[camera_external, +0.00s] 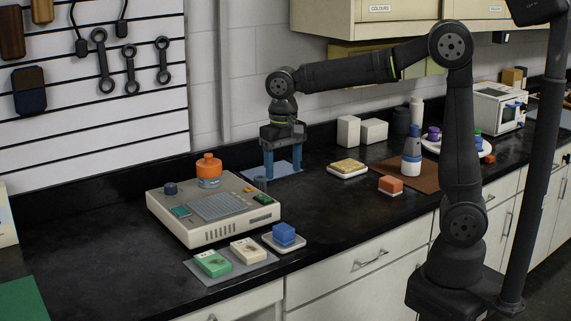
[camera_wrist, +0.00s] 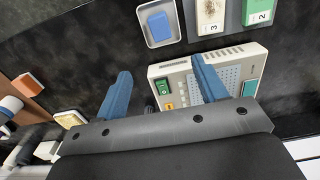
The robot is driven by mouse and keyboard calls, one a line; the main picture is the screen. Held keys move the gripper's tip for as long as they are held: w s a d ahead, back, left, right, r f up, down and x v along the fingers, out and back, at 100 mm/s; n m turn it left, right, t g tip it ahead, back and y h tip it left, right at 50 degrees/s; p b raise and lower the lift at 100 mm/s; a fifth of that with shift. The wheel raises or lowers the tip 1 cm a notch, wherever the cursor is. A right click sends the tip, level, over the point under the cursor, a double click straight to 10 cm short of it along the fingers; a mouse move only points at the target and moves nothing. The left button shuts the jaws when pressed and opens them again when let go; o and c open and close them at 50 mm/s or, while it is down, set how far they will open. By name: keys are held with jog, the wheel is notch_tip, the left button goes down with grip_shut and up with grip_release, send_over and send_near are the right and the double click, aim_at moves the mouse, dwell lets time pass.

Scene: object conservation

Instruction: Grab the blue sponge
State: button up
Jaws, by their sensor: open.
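The blue sponge (camera_external: 284,233) sits in a small white tray (camera_external: 272,243) near the counter's front edge. In the wrist view the sponge (camera_wrist: 159,26) lies in its tray (camera_wrist: 178,39) at the top, ahead of my fingers. My gripper (camera_external: 283,176) is open and empty, pointing down above the back of the counter beside the grey console, well behind the sponge. In the wrist view my gripper's two blue fingers (camera_wrist: 160,84) are spread wide with nothing between them but counter and the console's edge.
A grey console (camera_external: 215,212) with an orange knob (camera_external: 208,168) stands left of my gripper. Green (camera_external: 213,263) and white (camera_external: 247,251) blocks lie left of the sponge. An orange-red sponge (camera_external: 390,184), yellow sponge (camera_external: 348,167) and bottle (camera_external: 411,150) stand right. The middle counter is clear.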

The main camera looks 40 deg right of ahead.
jog(key=shift+c, duration=0.5)
jog(key=m, duration=1.7)
send_near(284, 227)
notch_tip(284, 227, down, 11)
jog(key=shift+r, duration=0.2)
jog(key=c, duration=0.7)
jog(key=shift+r, duration=0.1)
jog(key=shift+c, duration=0.2)
